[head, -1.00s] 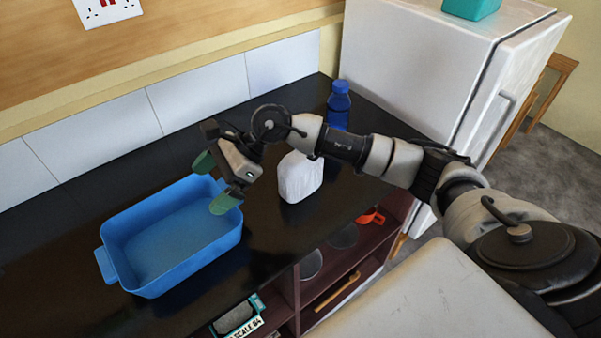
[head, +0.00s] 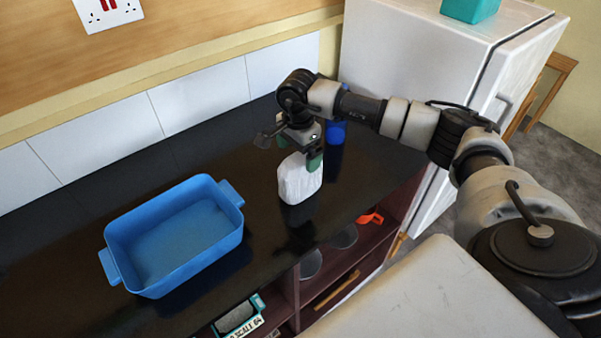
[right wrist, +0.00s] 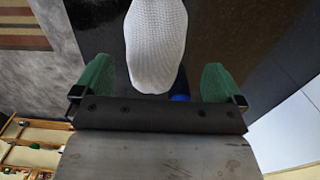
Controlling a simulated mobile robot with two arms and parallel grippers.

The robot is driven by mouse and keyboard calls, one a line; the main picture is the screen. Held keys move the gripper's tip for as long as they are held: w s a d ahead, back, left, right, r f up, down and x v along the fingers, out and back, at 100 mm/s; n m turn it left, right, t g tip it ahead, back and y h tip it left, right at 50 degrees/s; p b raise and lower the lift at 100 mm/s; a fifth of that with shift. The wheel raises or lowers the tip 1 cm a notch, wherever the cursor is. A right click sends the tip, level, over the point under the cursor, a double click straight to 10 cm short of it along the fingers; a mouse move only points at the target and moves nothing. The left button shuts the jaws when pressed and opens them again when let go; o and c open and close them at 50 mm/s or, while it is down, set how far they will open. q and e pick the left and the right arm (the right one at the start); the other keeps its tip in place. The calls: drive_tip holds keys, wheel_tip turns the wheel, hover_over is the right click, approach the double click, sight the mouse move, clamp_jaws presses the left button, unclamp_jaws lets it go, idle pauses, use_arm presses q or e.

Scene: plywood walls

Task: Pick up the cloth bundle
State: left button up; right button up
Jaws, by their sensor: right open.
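The white cloth bundle (head: 299,182) stands on the black counter, right of the blue tray. My right gripper (head: 298,158) is directly above the bundle and points down, with its green fingers apart at the bundle's top. In the right wrist view the bundle (right wrist: 156,45) lies between the lines of the two open green fingers (right wrist: 157,85), with a gap on each side. I cannot tell how far the fingertips reach down past its top. My left gripper is not in view.
The blue tray (head: 112,236) sits empty on the counter (head: 255,215) to the left. A blue bottle (head: 336,131) stands just behind the bundle, partly hidden by my arm. A white fridge (head: 410,60) stands at the right. Open shelves (head: 345,265) lie below the counter's front edge.

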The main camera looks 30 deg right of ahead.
drive_tip(key=f, duration=0.1)
drive_tip(key=f+p, duration=0.1)
drive_tip(key=f, duration=0.1)
drive_tip(key=f+p, duration=0.1)
drive_tip(key=shift+s+f, duration=0.15)
drive_tip(key=shift+s, duration=0.25)
drive_tip(key=shift+f, duration=0.3)
drive_tip(key=c, duration=1.1)
drive_tip(key=shift+o, duration=0.2)
drive_tip(key=shift+w+r, duration=0.1)
drive_tip(key=shift+r+b, duration=0.3)
drive_tip(key=shift+r, duration=0.2)
wheel_tip(320, 180, up, 3)
drive_tip(key=shift+f+b, duration=0.1)
drive_tip(key=shift+b, duration=0.8)
drive_tip(key=s+d+r+b, duration=0.3)
drive_tip(key=s+d+r, duration=0.3)
drive_tip(key=s, duration=0.4)
drive_tip(key=shift+d+r, duration=0.15)
drive_tip(key=shift+r, duration=0.45)
